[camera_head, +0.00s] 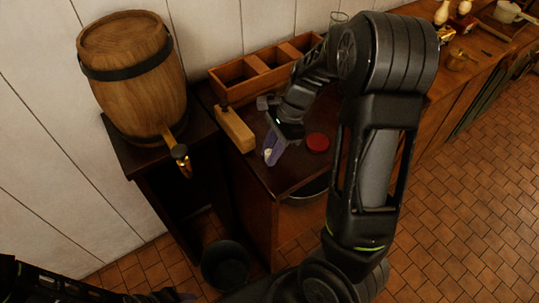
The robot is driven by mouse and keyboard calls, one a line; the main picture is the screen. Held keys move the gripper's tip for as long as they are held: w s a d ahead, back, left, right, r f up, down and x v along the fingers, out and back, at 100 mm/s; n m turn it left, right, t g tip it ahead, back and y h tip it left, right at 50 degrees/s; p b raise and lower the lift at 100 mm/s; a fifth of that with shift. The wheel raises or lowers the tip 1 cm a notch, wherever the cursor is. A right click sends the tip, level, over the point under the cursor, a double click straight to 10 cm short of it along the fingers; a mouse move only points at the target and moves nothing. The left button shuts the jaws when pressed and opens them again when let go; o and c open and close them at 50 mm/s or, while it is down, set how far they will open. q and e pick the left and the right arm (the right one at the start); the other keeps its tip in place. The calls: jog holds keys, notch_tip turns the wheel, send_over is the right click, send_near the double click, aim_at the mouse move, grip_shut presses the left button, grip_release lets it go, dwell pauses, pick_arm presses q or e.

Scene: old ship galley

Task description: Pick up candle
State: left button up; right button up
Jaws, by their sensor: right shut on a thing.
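My right arm reaches across the picture to the counter on the left. My right gripper (270,155) points down over the counter top and is shut on the candle (268,152). Only a small pale bit of the candle shows at the fingertips; the fingers hide the rest. I cannot tell whether it touches the counter. My left arm shows dark at the bottom left edge, and its gripper (172,296) is partly cut off there, so its opening is unclear.
A red round thing (317,142) lies right of my right gripper. A wooden block-shaped thing (235,130) stands left of it, and a divided wooden box (233,73) behind. A barrel (135,75) stands at left. A dark bucket (225,265) is on the tiled floor.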

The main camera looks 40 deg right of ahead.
aim_at(270, 151)
jog(key=shift+r, duration=0.15)
grip_shut()
notch_tip(270, 151, up, 10)
jog(key=shift+f, duration=0.15)
jog(key=shift+d, duration=0.1)
dwell(0.7)
